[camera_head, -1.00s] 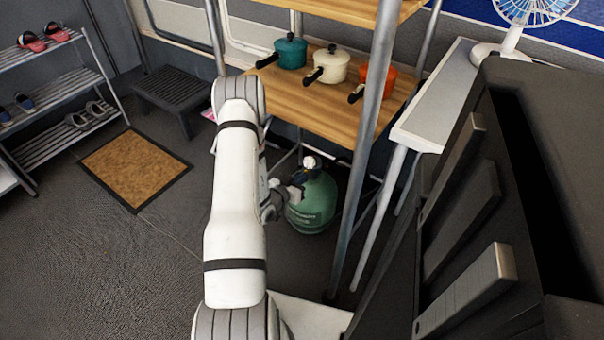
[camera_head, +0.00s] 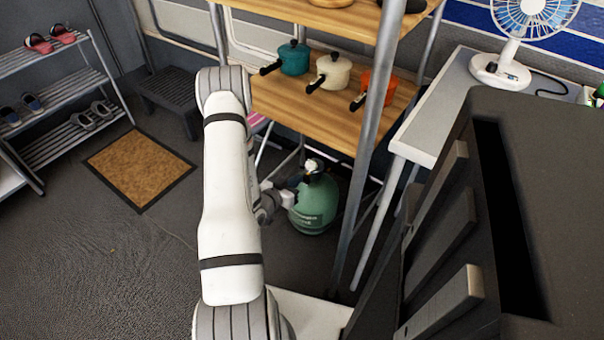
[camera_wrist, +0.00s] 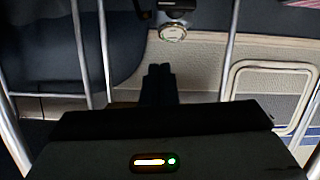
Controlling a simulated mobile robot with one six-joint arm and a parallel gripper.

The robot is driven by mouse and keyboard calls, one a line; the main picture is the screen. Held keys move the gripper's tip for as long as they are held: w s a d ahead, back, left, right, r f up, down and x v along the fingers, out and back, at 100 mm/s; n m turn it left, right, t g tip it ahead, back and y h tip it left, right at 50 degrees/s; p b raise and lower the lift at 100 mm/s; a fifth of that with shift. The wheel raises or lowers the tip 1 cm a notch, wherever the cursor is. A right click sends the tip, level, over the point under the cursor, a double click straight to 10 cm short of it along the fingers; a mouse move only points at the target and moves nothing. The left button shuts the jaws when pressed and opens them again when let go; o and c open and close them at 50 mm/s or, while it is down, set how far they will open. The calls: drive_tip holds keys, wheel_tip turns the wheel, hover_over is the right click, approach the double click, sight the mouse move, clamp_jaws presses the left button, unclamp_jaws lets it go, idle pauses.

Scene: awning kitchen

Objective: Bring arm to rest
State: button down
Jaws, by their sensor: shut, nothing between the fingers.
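My white arm (camera_head: 229,210) stands up in the middle of the head view, bent at its top joint, with its grey wrist part showing beside the green gas cylinder (camera_head: 315,207). The fingers are hidden in that view. In the wrist view my gripper (camera_wrist: 159,70) has its two dark fingers together, with nothing between them. I cannot tell whether the wrist touches the cylinder.
A wooden shelf (camera_head: 283,100) on metal posts holds a teal pot (camera_head: 294,60), a cream pot (camera_head: 332,72) and an orange pot (camera_head: 378,91). A white fan (camera_head: 510,65) stands right. A brown doormat (camera_head: 139,168) lies on open floor at left.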

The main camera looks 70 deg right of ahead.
drive_tip(key=v, duration=0.4)
drive_tip(key=shift+w+a+p, duration=0.1)
drive_tip(key=shift+a+p, duration=0.25)
drive_tip(key=shift+a, duration=0.05)
